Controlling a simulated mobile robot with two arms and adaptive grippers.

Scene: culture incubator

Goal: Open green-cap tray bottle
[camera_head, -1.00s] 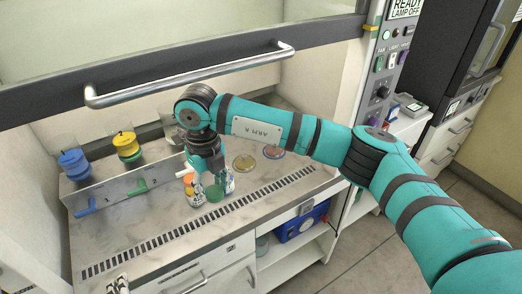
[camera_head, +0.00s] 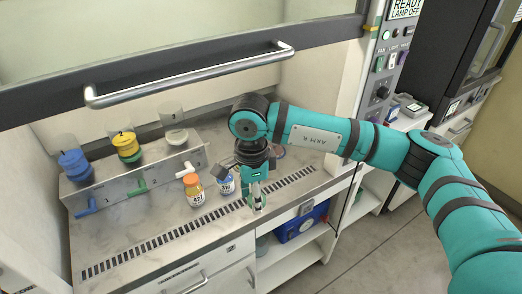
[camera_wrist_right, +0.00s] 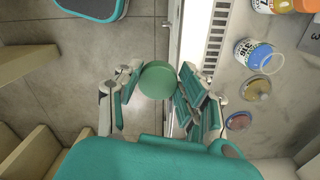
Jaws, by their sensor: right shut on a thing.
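My right gripper (camera_head: 258,208) hangs at the front edge of the cabinet worktop. A bottle with a blue-and-white label (camera_head: 226,185) stands on the worktop, left of the gripper. It also shows in the right wrist view (camera_wrist_right: 246,50), with a clear round top and no cap on it. An orange-capped bottle (camera_head: 194,188) stands left of it. My left gripper is not in view.
A metal rack (camera_head: 115,192) with blue, green and white hooks stands behind the bottles. Blue (camera_head: 73,165) and yellow (camera_head: 127,146) containers are on it. Two dishes (camera_wrist_right: 256,88) (camera_wrist_right: 238,121) lie on the worktop. A sash handle (camera_head: 190,75) crosses above. The worktop's front left is clear.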

